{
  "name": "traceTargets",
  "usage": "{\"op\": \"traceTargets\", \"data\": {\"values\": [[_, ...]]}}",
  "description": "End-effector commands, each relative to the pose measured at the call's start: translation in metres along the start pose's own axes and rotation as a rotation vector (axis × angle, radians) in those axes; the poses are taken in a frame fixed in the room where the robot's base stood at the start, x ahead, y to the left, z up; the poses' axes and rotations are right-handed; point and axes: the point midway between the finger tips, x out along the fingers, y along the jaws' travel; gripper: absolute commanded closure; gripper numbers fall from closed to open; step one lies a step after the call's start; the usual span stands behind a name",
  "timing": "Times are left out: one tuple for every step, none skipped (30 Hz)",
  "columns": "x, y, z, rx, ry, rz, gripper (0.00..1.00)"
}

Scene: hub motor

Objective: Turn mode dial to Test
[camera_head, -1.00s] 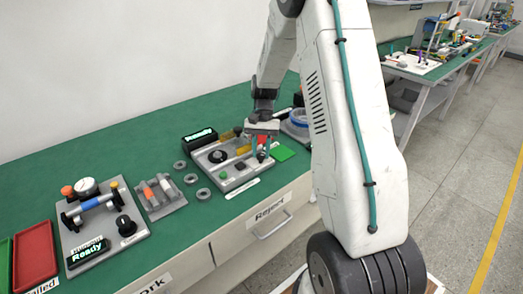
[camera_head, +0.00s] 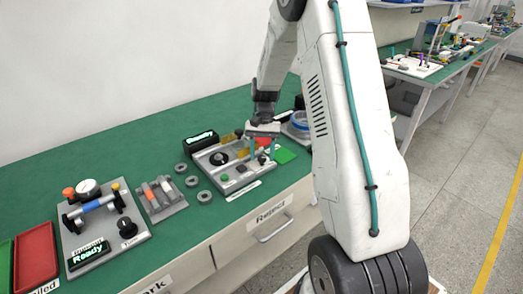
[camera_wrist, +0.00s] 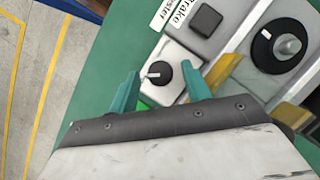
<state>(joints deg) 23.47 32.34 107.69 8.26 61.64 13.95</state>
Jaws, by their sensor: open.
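The small black mode dial (camera_wrist: 160,73) sits on a light plate at the corner of the brake tester. Its white pointer aims left in the wrist view, toward the left finger. My gripper (camera_wrist: 163,75) is open, with one teal finger on each side of the dial; I cannot tell whether either touches it. In the head view, my gripper (camera_head: 262,152) reaches down over the right end of the grey tester (camera_head: 240,186). The dial is small there, between the fingers. The tester's black display (camera_head: 200,138) is lit, but its text is too small to read.
A yellow part (camera_wrist: 224,72) is close to the right finger. Metal rings (camera_head: 204,195) and another fixture (camera_head: 105,225) reading "Ready" stand left on the green bench.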

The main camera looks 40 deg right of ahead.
Motion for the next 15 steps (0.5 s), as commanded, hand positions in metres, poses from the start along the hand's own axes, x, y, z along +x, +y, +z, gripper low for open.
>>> {"op": "traceTargets", "data": {"values": [[-0.0003, 0.0004, -0.0008, 0.02, 0.003, -0.009, 0.5], [-0.0004, 0.0008, -0.001, 0.039, 0.003, -0.016, 0.5], [-0.0006, 0.0011, -0.0011, 0.072, 0.004, -0.031, 0.5], [-0.0007, 0.0014, -0.0012, 0.105, 0.004, -0.046, 0.5], [-0.0008, 0.002, -0.0012, 0.145, 0.005, -0.061, 0.5], [-0.0009, 0.003, -0.0009, 0.206, 0.004, -0.087, 0.5], [-0.0011, 0.0036, -0.0009, 0.259, 0.005, -0.11, 0.5], [-0.0012, 0.0042, -0.0009, 0.315, 0.006, -0.133, 0.5], [-0.0009, 0.0049, -0.0004, 0.396, 0.005, -0.167, 0.5], [-0.0007, 0.0057, -0.0001, 0.459, 0.004, -0.193, 0.5], [-0.001, 0.0061, 0.0, 0.523, 0.005, -0.22, 0.5], [-0.0006, 0.0066, 0.0011, 0.607, 0.004, -0.255, 0.5], [-0.0004, 0.0068, 0.0014, 0.671, 0.004, -0.282, 0.5], [0.0, 0.0074, 0.002, 0.736, 0.004, -0.308, 0.5], [-0.0001, 0.0079, 0.0026, 0.821, 0.004, -0.344, 0.5]]}}
